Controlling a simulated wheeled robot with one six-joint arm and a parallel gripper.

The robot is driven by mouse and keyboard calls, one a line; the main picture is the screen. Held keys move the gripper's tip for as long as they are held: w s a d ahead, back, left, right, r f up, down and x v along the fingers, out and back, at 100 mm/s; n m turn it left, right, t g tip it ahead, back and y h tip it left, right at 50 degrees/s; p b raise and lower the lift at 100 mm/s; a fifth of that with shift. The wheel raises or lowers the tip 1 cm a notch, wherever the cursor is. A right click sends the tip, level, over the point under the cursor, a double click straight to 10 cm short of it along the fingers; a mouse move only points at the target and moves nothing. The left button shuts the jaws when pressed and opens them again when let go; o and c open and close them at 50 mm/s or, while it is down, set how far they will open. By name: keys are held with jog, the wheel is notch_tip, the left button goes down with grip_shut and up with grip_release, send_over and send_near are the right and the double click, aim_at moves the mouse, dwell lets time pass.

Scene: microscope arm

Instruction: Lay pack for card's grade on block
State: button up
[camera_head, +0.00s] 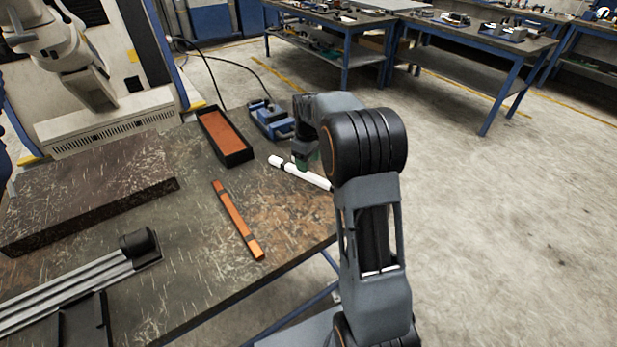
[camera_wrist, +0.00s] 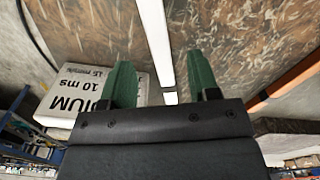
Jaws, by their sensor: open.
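A long white bar with a dark band (camera_head: 300,173) lies on the worktable near its right edge. In the wrist view the white bar (camera_wrist: 155,40) runs between my open green fingertips (camera_wrist: 162,70), which do not appear to hold it. My gripper (camera_head: 303,163) is over this bar in the head view. An orange bar with dark bands (camera_head: 238,222) lies left of it; its edge shows in the wrist view (camera_wrist: 288,82). A white card (camera_wrist: 72,98) reads partly "…DIUM 10 ms" upside down. A dark scratched block (camera_head: 95,215) lies at the table's left.
A black tray with an orange inside (camera_head: 248,156) and a blue device (camera_head: 268,120) stand toward the table's back. Metal rails with a black end piece (camera_head: 80,285) lie at front left. The table top between the rails and orange bar is clear.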

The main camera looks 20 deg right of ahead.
aim_at(308, 176)
jog(key=shift+w+f, duration=0.15)
jog(key=shift+f, duration=2.55)
grip_shut()
